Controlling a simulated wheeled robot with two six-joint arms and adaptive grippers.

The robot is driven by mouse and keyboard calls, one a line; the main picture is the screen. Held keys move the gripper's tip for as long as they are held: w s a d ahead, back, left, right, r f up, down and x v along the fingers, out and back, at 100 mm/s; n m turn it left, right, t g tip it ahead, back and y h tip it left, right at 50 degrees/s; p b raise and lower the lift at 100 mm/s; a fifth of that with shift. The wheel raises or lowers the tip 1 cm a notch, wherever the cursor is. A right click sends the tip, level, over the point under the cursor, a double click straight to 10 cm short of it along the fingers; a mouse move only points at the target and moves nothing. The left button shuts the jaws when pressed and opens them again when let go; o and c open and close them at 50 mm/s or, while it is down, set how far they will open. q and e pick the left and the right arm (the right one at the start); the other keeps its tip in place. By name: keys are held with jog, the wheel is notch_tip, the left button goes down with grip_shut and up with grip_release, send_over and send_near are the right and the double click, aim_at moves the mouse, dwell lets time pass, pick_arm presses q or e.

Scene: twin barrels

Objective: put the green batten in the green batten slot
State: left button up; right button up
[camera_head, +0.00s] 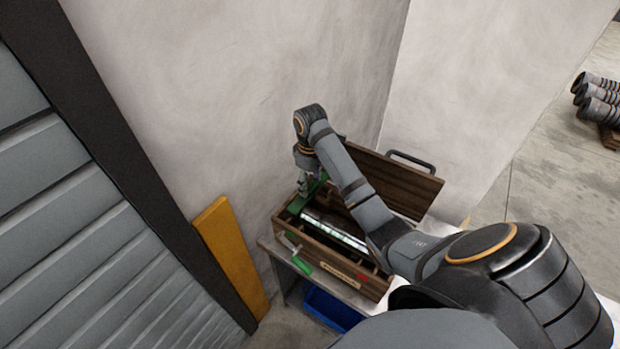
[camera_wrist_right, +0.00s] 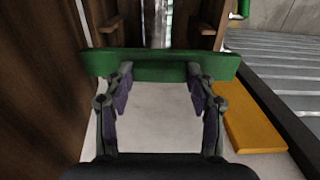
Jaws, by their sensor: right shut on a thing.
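The green batten (camera_wrist_right: 160,66) is a flat bar lying crosswise in the right wrist view. My right gripper (camera_wrist_right: 158,78) is shut on it, one finger near each side of its middle. In the head view, the green batten (camera_head: 305,196) shows at the left end of an open wooden box (camera_head: 318,247), below my right gripper (camera_head: 305,186). I cannot tell whether the batten touches the box. No green batten slot can be made out clearly; the arm and batten cover part of the box. My left gripper is not in view.
The box stands on a table against the wall, its lid (camera_head: 400,187) raised behind. A shiny cylinder (camera_head: 335,229) lies inside. A green-handled part (camera_head: 300,263) hangs at the front. A yellow board (camera_head: 232,258) leans by the wall, and a blue bin (camera_head: 330,308) is underneath.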

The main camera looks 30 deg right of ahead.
aim_at(310, 192)
jog(key=shift+w+d+f+b, duration=0.15)
jog(key=shift+w+d+f, duration=0.05)
jog(key=shift+f, duration=0.45)
jog(key=shift+w+d+f+b, duration=0.15)
jog(key=shift+w+f, duration=0.05)
jog(key=shift+f, duration=0.4)
jog(key=shift+w+f+b, duration=0.1)
jog(key=shift+f+b, duration=0.2)
jog(key=shift+f, duration=0.65)
jog(key=shift+a+f, duration=0.1)
jog(key=shift+f, duration=0.25)
jog(key=shift+s+f, duration=0.2)
jog(key=shift+w+f+b, duration=0.1)
jog(key=shift+f+b, duration=0.2)
jog(key=shift+f, duration=0.2)
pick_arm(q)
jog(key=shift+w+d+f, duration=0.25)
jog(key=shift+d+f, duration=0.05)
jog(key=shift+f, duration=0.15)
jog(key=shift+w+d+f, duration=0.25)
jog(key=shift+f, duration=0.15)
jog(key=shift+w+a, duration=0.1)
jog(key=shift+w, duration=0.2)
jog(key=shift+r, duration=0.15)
pick_arm(e)
jog(key=shift+r, duration=0.1)
pick_arm(q)
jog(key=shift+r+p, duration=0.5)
jog(key=shift+p, duration=0.15)
